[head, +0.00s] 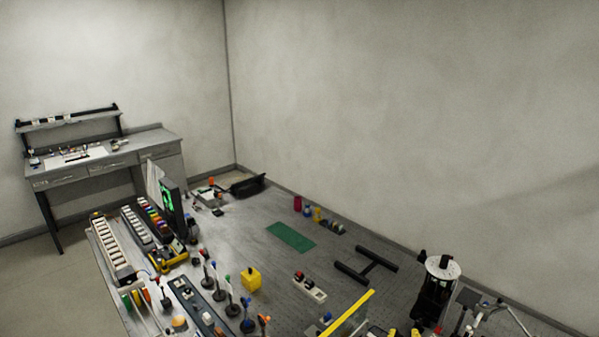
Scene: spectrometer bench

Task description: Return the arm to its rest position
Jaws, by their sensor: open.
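I cannot make out my gripper or its fingertips anywhere in the head view. Its pose and anything it might hold are not shown. The grey perforated bench (245,222) fills the lower middle of the head view, and the picture's bottom edge cuts off its near part.
A dark cylinder with a pale disc top (443,268) rises at right. Bare bench surrounds the mat. A side desk (105,160) stands behind left.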

